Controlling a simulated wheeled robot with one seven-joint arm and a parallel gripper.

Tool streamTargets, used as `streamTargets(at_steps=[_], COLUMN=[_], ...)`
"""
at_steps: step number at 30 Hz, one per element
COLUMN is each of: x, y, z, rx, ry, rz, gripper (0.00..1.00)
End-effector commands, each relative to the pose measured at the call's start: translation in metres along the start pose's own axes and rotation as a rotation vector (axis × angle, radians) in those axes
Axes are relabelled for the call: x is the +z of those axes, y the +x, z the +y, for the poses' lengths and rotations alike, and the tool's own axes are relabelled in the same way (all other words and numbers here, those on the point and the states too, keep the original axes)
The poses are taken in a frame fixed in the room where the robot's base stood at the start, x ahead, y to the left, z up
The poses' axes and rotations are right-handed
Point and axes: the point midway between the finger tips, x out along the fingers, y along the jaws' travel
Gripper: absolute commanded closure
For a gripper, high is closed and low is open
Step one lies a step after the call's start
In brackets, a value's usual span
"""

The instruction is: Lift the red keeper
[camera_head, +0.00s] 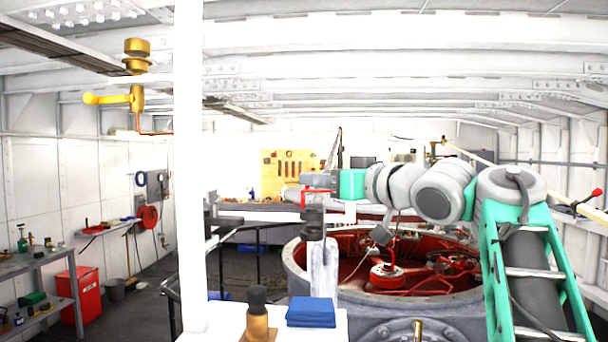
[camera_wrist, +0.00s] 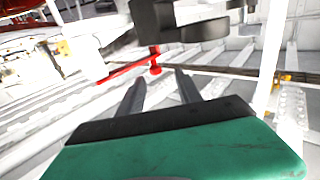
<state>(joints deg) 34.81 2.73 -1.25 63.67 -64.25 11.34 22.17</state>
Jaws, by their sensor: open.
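The red keeper (camera_wrist: 130,70) shows in the wrist view as a thin red bar with a short upright red pin at its right end. It sits by a dark block (camera_wrist: 180,25) that partly covers its top. My gripper (camera_wrist: 159,76) is open, its two grey fingers pointing toward the pin end. The pin appears between the fingertips in the picture; I cannot tell whether they touch it. In the head view, my gripper (camera_head: 312,181) is by the dark-topped post, with a bit of red (camera_head: 318,190) just below it. The fingertips are too small there to make out.
A large round grey housing (camera_head: 415,302) with red machinery inside stands under my arm. A white ledge in front holds a blue folded stack (camera_head: 312,311) and a brown-and-black bottle-like object (camera_head: 257,318). A white pillar (camera_head: 189,160) rises at the left. A bench (camera_head: 45,265) stands far left.

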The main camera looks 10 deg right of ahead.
Motion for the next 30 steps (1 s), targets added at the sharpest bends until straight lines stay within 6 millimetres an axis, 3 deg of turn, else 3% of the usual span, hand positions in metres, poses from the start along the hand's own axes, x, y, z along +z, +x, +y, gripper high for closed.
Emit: streamTargets(at_steps=[7,17,30], x=[-0.002,0.000,0.000], y=[0.045,0.055,0.055], z=[0.004,0.003,0.002], rx=[0.004,0.005,0.003], ry=[0.004,0.001,0.001], rz=[-0.001,0.000,0.000], gripper=[0.59,0.59,0.93])
